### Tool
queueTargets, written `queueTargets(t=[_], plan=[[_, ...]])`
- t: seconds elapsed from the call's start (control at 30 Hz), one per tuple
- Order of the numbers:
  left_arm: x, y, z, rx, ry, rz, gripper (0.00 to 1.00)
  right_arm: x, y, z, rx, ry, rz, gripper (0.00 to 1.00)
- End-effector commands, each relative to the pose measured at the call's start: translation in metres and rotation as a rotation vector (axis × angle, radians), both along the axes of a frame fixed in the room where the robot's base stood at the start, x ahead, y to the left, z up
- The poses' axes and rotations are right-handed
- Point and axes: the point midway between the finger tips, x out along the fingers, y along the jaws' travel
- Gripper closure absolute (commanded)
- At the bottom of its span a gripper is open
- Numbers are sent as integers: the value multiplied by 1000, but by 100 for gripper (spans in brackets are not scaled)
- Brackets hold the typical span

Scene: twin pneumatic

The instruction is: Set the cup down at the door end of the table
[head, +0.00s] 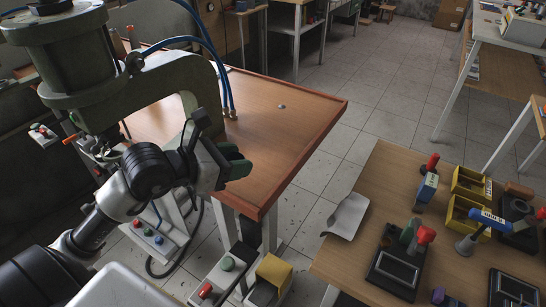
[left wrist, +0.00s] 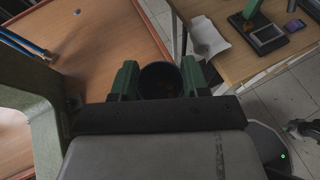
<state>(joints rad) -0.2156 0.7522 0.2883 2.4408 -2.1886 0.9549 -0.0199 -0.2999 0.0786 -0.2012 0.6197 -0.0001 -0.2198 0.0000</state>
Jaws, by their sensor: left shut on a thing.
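My left gripper (head: 236,163) has green fingers and is over the near right part of the reddish wooden table (head: 285,125). In the left wrist view, the fingers of my left gripper (left wrist: 160,80) are shut on a dark round cup (left wrist: 160,78), one on each side. I look into the cup's open mouth; its inside is dark. In the head view I cannot make out the cup among the gripper parts. The table also shows in the left wrist view (left wrist: 110,50). No door is clearly identifiable.
A green press (head: 100,85) with blue hoses stands at the table's left. A small round metal piece (head: 282,106) lies on the table, with bare wood around it. A second workbench (head: 390,170) at right holds yellow bins (head: 468,215) and tools. Tiled floor separates them.

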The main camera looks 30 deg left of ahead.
Motion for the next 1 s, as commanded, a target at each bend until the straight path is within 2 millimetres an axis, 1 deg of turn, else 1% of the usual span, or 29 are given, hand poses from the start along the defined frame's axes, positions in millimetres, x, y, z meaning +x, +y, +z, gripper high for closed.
queueTargets(t=[0.03,0.07,0.17,0.23,0.37,0.5,0.6,0.7,0.87,1.0], plan=[[0,1,1,6,-2,-3,81,2,1,-7,1,-3,0,100],[0,1,3,5,0,-2,81,3,1,-8,1,-4,0,100],[3,3,5,1,3,0,81,4,1,-8,1,-6,-1,100],[12,7,2,-2,5,3,81,4,1,-6,1,-6,-1,100],[38,16,-13,-2,6,4,81,4,1,-1,1,-6,-1,100],[69,28,-33,-2,5,5,81,3,0,3,1,-4,-1,100],[88,34,-45,-3,5,4,81,2,0,4,1,-3,-1,100],[101,39,-55,-3,3,4,81,1,0,5,1,-2,-2,100],[109,41,-62,0,5,2,81,0,0,5,0,-1,-2,100],[109,41,-76,-2,8,1,81,0,0,6,-1,0,-2,100]])
